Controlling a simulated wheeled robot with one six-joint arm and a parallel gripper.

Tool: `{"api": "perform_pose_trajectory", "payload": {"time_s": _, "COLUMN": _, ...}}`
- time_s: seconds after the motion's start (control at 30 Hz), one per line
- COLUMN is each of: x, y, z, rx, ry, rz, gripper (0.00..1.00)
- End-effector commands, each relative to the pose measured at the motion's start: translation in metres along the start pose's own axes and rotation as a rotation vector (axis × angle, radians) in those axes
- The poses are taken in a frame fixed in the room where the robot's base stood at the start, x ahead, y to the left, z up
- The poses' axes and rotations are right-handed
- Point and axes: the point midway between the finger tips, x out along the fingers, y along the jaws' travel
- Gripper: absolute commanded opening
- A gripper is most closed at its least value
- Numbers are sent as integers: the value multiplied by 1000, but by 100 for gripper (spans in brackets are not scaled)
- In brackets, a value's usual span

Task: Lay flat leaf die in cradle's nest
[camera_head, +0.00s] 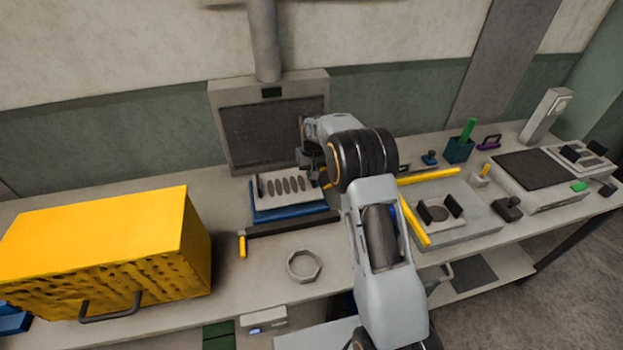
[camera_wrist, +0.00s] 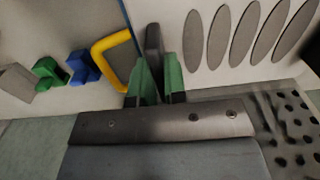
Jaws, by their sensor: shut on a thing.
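My gripper (camera_wrist: 159,78) has green fingers shut on a dark grey upright piece (camera_wrist: 153,40), apparently the leaf die seen edge-on. In the head view my gripper (camera_head: 314,172) is at the right end of a pale rack (camera_head: 271,196), partly hidden by my arm; the held piece is not clear there. Several grey ovals mark the rack's top beside my gripper; I cannot tell whether they are slots or dies. To the right, a small pale block with an oval nest (camera_head: 438,213) between two dark blocks, apparently the cradle, lies empty on a grey plate (camera_head: 470,228).
The rack stands on a blue base (camera_head: 290,213). Yellow bars (camera_head: 415,222) edge the grey plate. A big yellow box (camera_head: 110,240) fills the bench's left, and a hexagonal ring (camera_head: 304,265) lies in front. A dark-topped device (camera_head: 538,170) stands at right.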

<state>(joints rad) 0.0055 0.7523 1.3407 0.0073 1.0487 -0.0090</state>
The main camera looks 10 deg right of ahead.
Motion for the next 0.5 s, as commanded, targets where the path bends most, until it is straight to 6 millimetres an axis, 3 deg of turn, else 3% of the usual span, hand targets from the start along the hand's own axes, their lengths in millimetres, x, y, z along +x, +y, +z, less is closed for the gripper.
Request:
{"api": "perform_pose_trajectory", "payload": {"time_s": 0.23, "x": 26, "y": 0, "z": -1, "rx": 0, "ry": 2, "rz": -1, "gripper": 0}}
{"api": "perform_pose_trajectory", "payload": {"time_s": 0.5, "x": 29, "y": 0, "z": -1, "rx": 0, "ry": 4, "rz": -1, "gripper": 0}}
